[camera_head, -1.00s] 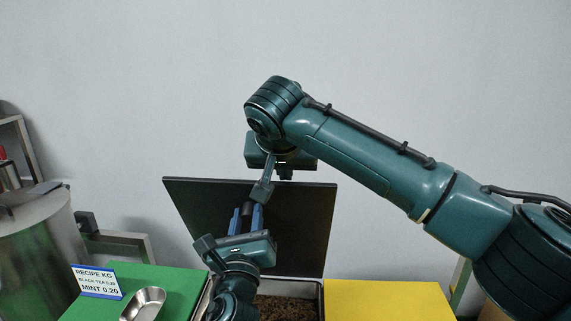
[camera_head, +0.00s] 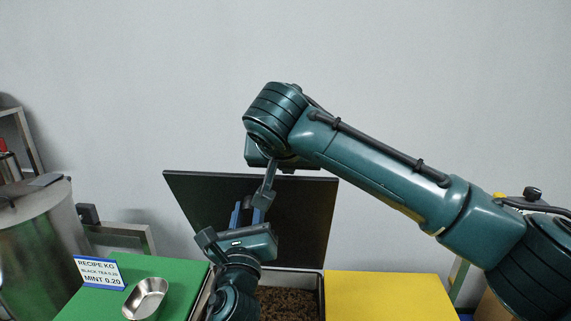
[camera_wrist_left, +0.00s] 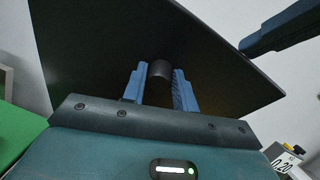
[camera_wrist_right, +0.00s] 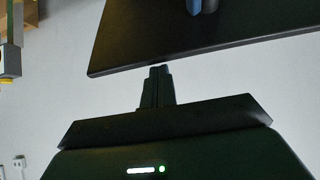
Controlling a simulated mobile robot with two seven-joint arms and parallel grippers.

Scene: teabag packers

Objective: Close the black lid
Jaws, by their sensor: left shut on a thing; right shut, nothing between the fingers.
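The black lid (camera_head: 300,225) stands raised and tilted over a metal container (camera_head: 322,287) of dark loose tea. In the left wrist view the lid's dark face (camera_wrist_left: 95,50) fills the middle. My left gripper (camera_wrist_left: 159,82) is shut on the lid's round black knob (camera_wrist_left: 160,69), one blue finger on each side. In the head view my left gripper (camera_head: 245,215) is in front of the lid. My right gripper (camera_head: 264,195) is shut and empty, near the lid's upper part. In the right wrist view my right gripper (camera_wrist_right: 158,70) has its fingertips close to the lid's edge; contact is unclear.
A green surface (camera_head: 185,290) with a metal scoop (camera_head: 146,298) and a recipe card (camera_head: 99,272) lies left of the container. A yellow surface (camera_head: 390,297) lies right and is clear. A large metal drum (camera_head: 35,240) stands far left.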

